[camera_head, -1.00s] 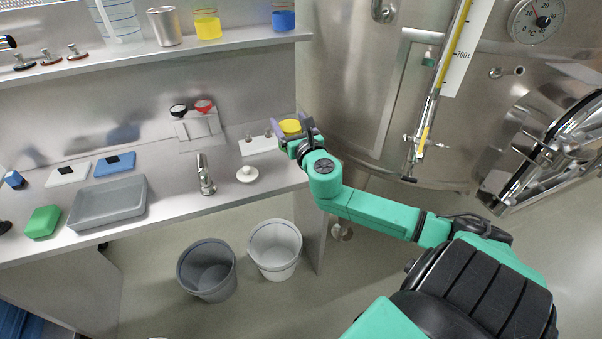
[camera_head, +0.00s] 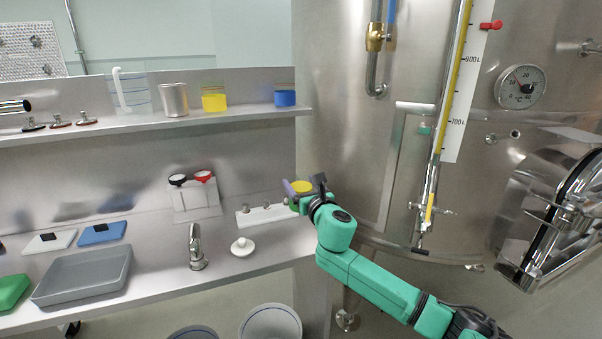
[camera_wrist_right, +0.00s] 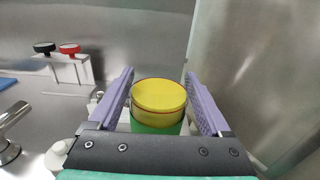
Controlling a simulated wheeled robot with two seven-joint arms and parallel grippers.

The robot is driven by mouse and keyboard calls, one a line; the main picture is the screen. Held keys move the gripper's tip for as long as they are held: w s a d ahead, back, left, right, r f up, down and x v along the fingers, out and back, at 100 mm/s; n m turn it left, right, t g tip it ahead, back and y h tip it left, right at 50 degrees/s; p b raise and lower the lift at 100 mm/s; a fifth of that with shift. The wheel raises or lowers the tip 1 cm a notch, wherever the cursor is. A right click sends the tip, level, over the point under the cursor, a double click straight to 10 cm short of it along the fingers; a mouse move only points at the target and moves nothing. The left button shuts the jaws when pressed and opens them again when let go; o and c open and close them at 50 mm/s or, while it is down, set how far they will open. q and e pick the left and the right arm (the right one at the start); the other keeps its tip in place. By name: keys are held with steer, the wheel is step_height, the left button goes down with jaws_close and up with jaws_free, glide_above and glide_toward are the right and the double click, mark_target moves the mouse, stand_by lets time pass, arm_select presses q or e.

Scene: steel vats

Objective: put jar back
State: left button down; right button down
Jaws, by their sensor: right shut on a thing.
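The jar in hand has a yellow lid (camera_wrist_right: 158,97) and a green lower part; its lid also shows in the head view (camera_head: 302,186). My right gripper (camera_head: 310,187) is shut on it, with a purple finger on each side in the right wrist view (camera_wrist_right: 160,100). The jar is upright, by the right end of the counter, near the steel vat. I cannot tell whether its base touches anything. On the shelf (camera_head: 240,121) stand a yellow jar (camera_head: 214,101), a blue jar (camera_head: 285,97) and a metal can (camera_head: 174,101). There is a free gap between the yellow and blue jars. My left gripper is not in view.
A white rack (camera_head: 250,217) lies left of the held jar. A tap (camera_head: 196,246), a white knobbed lid (camera_head: 242,247), a grey tray (camera_head: 88,275) and a stand with black and red tops (camera_head: 194,200) are on the counter. The vat (camera_head: 350,130) with its sight tube stands close on the right.

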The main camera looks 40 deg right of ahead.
step_height(320, 180, down, 11)
steer(key=b, duration=0.3)
steer(key=shift+f+b, duration=0.2)
steer(key=shift+b, duration=0.15)
steer(key=shift+r, duration=0.1)
